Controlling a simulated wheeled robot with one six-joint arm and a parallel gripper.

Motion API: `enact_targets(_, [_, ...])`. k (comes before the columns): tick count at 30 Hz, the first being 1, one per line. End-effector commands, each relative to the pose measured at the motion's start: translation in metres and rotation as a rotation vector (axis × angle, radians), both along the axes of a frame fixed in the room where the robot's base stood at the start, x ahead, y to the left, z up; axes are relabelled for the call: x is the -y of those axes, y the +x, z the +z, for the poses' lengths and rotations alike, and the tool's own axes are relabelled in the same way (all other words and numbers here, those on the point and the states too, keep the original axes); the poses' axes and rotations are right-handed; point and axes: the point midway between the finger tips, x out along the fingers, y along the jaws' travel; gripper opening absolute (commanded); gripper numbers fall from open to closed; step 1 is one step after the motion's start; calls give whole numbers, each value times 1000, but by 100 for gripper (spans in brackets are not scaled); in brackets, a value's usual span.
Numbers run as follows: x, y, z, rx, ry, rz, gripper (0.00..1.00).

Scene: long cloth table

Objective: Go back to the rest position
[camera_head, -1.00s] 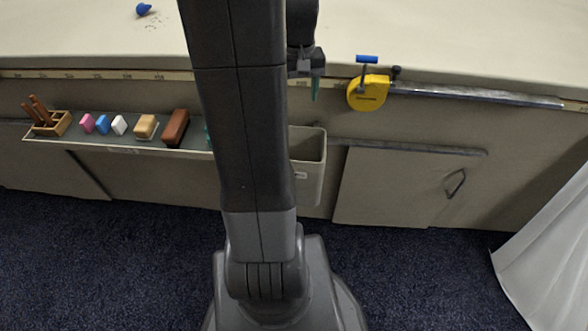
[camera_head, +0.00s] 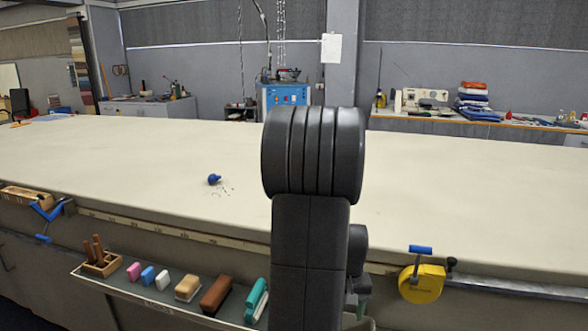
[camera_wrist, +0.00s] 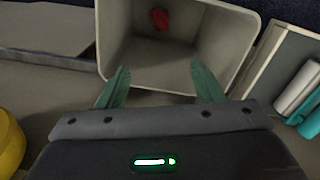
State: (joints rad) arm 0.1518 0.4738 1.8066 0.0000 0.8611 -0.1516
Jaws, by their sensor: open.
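My gripper (camera_wrist: 160,88) shows in the wrist view with its two green fingers spread apart and nothing between them. A small red thing (camera_wrist: 159,18) lies inside the bin.
The long cloth table (camera_head: 130,160) carries a blue bulb-like thing (camera_head: 214,179) with dark specks beside it. A tray (camera_head: 150,291) on its front edge holds blocks and a teal piece (camera_head: 257,300). A yellow tape measure (camera_head: 422,284) hangs right of my arm.

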Motion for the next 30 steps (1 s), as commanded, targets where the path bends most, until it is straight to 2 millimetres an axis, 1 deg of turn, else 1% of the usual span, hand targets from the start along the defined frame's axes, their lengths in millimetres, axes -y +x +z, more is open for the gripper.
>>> enact_targets(1, [0,-1,-14,-5,1,0,61])
enact_targets(4, [0,-1,-34,-4,1,0,61])
enact_targets(5, [0,0,-20,1,0,0,61])
enact_targets(6, [0,0,-12,2,0,0,61])
enact_targets(12, [0,0,5,1,0,0,61])
enact_targets(18, [0,0,11,0,0,0,61])
enact_targets(30, [0,0,10,0,0,0,61])
